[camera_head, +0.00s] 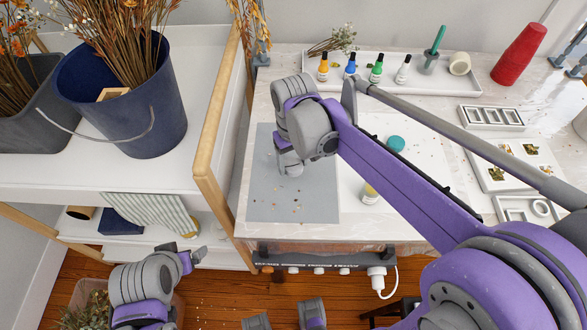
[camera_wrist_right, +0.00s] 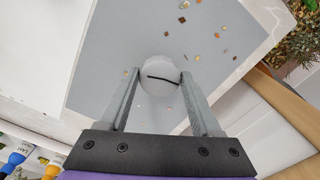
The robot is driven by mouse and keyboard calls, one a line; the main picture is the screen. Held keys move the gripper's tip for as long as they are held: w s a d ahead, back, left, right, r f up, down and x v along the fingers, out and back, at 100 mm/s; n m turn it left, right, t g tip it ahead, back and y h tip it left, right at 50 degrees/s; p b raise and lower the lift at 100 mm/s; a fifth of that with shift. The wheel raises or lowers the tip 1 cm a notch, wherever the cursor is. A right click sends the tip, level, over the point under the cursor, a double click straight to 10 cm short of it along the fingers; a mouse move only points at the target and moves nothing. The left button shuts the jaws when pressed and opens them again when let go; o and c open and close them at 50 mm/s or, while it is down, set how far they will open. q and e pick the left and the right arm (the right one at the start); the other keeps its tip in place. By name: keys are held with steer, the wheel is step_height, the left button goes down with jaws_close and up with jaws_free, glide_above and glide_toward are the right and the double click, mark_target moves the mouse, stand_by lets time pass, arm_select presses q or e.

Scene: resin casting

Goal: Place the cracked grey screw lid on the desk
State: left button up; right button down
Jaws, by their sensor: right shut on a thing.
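My right gripper (camera_head: 290,168) is over the grey mat on the desk (camera_head: 263,105). In the right wrist view, the right gripper (camera_wrist_right: 160,80) is shut on a round, light grey lid (camera_wrist_right: 160,75) with a dark crack line across its face. The lid sits between the fingertips, with the mat behind it; I cannot tell whether it touches the mat. In the head view the hand mostly hides the lid. My left gripper (camera_head: 194,258) is low at the left, beside the shelf and away from the desk; its jaw opening is unclear.
The grey mat (camera_head: 262,195) holds small scattered flakes. A white tray (camera_head: 440,86) with several dropper bottles stands at the back. A red cup stack (camera_head: 518,55) and moulds (camera_head: 491,117) are right. A wooden-posted shelf (camera_head: 208,190) borders the desk's left.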

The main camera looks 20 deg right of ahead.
mark_target(294, 164)
steer(key=shift+w+f, duration=0.1)
steer(key=shift+f, duration=1.9)
steer(key=shift+f+b, duration=0.2)
steer(key=shift+b, duration=0.1)
steer(key=shift+c, duration=0.4)
jaws_free()
steer(key=shift+r, duration=0.1)
